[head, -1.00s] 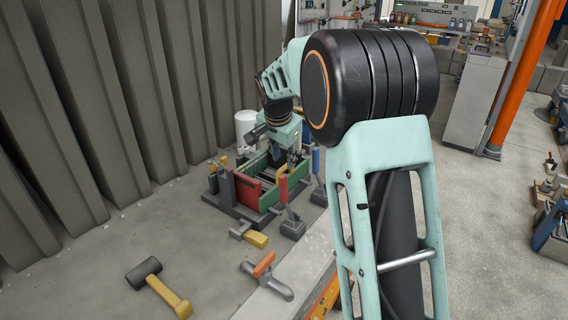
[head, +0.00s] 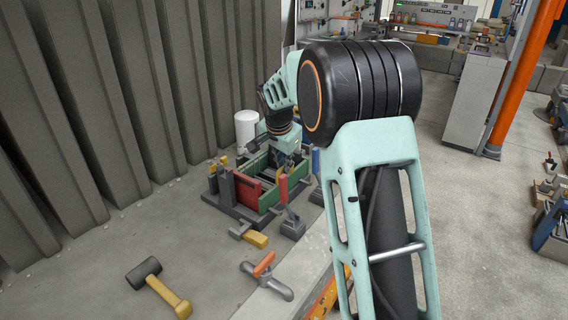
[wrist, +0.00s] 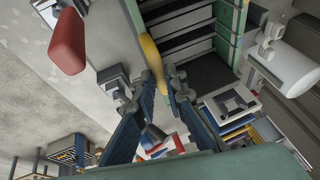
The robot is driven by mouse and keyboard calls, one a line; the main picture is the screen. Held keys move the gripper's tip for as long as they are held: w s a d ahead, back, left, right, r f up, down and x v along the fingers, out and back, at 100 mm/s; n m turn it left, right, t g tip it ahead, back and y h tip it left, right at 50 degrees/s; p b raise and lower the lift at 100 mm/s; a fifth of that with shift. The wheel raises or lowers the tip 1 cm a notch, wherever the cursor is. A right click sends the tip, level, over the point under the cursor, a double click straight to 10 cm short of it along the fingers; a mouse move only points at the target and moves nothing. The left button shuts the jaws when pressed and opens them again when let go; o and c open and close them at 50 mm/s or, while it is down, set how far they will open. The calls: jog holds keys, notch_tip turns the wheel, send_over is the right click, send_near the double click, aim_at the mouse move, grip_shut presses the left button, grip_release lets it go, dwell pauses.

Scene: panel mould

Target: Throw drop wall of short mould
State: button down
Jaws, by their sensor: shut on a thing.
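The handle's lower part is partly hidden between the fingers.
A red-handled lever (head: 283,187) stands at the mould's near side; a red grip (wrist: 67,42) shows in the wrist view. A white cylinder (head: 246,125) stands behind.

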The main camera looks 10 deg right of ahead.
dwell(0.3)
jog(key=s+d+f+t+y+b, duration=0.2)
jog(key=s+d+b, duration=0.3)
jog(key=b, duration=0.7)
jog(key=shift+f+m+t+y, duration=0.3)
jog(key=shift+f+m+t, duration=0.05)
jog(key=shift+m+t, duration=0.05)
jog(key=shift+s+d+f, duration=0.15)
jog(key=shift+f, duration=0.05)
jog(key=c, duration=2)
grip_release()
jog(key=shift+s+d+r, duration=0.1)
jog(key=shift+o, duration=0.2)
jog(key=shift+w+r, duration=0.2)
jog(key=shift+r, duration=0.1)
